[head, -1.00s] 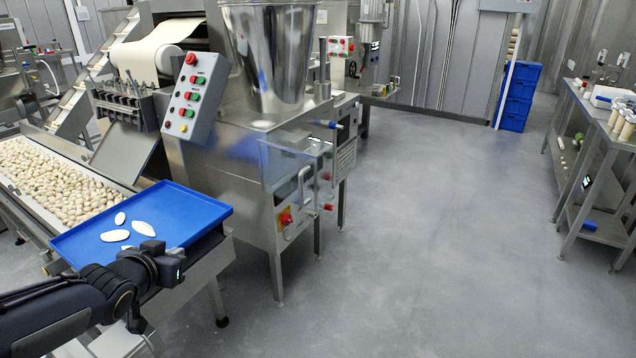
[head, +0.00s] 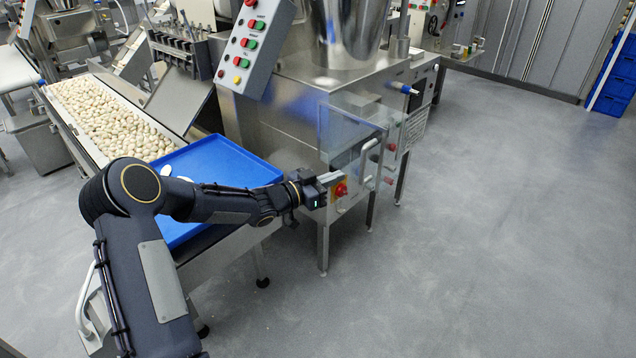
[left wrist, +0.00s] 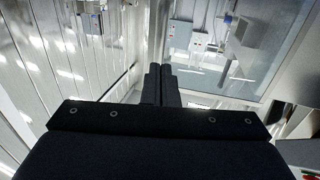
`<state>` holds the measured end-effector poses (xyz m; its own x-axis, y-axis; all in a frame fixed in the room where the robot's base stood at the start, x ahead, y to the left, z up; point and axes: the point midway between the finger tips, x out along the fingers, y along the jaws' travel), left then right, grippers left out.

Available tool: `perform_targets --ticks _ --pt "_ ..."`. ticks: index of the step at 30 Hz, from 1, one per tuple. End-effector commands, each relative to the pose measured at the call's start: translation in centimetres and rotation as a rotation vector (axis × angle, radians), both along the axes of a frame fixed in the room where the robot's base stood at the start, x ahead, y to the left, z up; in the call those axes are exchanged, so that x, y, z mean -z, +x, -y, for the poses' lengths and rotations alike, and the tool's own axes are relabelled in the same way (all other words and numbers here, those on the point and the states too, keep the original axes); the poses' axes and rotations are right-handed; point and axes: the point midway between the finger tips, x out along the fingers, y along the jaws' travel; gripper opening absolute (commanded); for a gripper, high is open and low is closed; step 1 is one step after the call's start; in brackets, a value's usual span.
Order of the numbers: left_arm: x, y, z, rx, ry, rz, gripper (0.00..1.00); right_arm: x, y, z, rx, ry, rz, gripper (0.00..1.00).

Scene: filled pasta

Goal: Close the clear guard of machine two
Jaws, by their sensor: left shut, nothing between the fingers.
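Machine two (head: 290,100) is the steel machine with the hopper. Its clear guard (head: 343,132) is a see-through panel at the machine's front right corner, beside a white bar handle (head: 369,160). The panel seems to stand out from the body; how far it is open I cannot tell. My left gripper (head: 334,177) is shut and empty, in front of the red and yellow switch, left of and below the handle. In the left wrist view its shut fingers (left wrist: 161,84) point ahead, with a clear pane (left wrist: 222,82) to their right. My right gripper is out of view.
A blue tray (head: 262,172) with pale pieces lies under my left forearm, at the end of a conveyor (head: 112,115) full of pasta. A button panel (head: 252,45) hangs above. Blue crates (head: 614,75) stand far right. The floor at right is clear.

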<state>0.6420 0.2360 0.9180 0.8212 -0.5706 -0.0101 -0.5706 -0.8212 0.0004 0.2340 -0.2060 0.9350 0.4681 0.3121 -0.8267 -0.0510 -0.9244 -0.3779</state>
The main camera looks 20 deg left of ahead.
Motion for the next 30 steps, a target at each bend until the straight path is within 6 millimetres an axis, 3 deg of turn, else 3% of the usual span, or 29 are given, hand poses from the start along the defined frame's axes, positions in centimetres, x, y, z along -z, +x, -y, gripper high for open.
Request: perform_targets --ticks 3,10,30 --pt "0.0 1.9 1.5 0.002 -0.001 0.000 0.00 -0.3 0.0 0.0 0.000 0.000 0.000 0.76" --pt "0.0 4.2 2.9 0.000 0.000 -0.001 0.00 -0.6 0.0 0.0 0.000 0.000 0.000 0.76" --pt "0.2 5.2 4.0 -0.018 0.000 0.000 0.00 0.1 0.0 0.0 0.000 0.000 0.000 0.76"
